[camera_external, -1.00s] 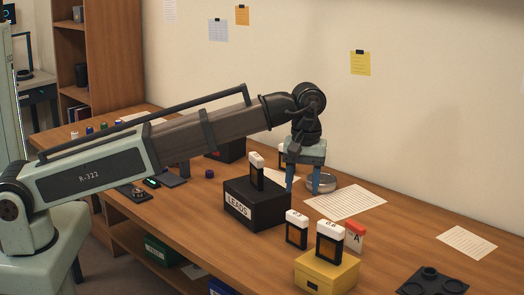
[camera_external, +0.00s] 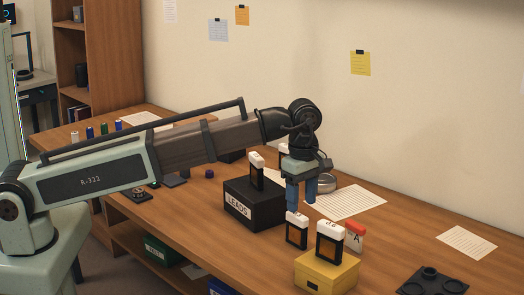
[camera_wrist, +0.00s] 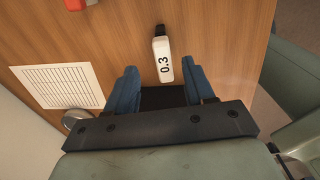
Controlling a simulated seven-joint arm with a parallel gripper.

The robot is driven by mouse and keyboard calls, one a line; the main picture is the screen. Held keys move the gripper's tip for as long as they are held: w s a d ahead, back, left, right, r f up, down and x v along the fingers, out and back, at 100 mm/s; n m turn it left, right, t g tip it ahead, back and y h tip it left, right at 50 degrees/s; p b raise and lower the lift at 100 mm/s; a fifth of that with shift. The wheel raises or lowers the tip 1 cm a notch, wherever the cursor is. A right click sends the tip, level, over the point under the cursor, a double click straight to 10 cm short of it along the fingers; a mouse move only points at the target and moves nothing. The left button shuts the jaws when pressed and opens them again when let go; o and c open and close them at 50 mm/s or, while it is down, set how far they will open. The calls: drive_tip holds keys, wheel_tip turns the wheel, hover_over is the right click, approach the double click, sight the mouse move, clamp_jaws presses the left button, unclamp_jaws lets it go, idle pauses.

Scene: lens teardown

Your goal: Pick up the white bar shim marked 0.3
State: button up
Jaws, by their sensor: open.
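The white bar marked 0.3 (camera_wrist: 164,62) shows in the wrist view between and just beyond my blue fingers, with a dark part at its far end. In the external view it appears to be the white-topped upright piece (camera_external: 297,230) with a dark body and orange window, standing on the table. My gripper (camera_external: 300,205) points down just above it, with the fingertips near its top. It is open and empty, and the wrist view shows the fingers (camera_wrist: 162,85) apart on either side. I cannot tell from the external view whether they touch it.
A similar piece (camera_external: 330,240) stands on a yellow box (camera_external: 327,273), beside a red-topped tag marked A (camera_external: 355,237). Another (camera_external: 257,170) stands on the black LEADS box (camera_external: 250,208). A paper sheet (camera_external: 347,202) and round dish (camera_external: 326,183) lie behind. Table front right holds a dark tray (camera_external: 432,284).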

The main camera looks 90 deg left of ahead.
sight(301, 215)
wheel_tip(301, 215, down, 5)
drive_tip(key=shift+f, duration=0.1)
drive_tip(key=shift+s+d+f, duration=0.1)
drive_tip(key=shift+f, duration=1.2)
drive_tip(key=shift+s+f, duration=0.1)
drive_tip(key=shift+f, duration=1.2)
clamp_jaws()
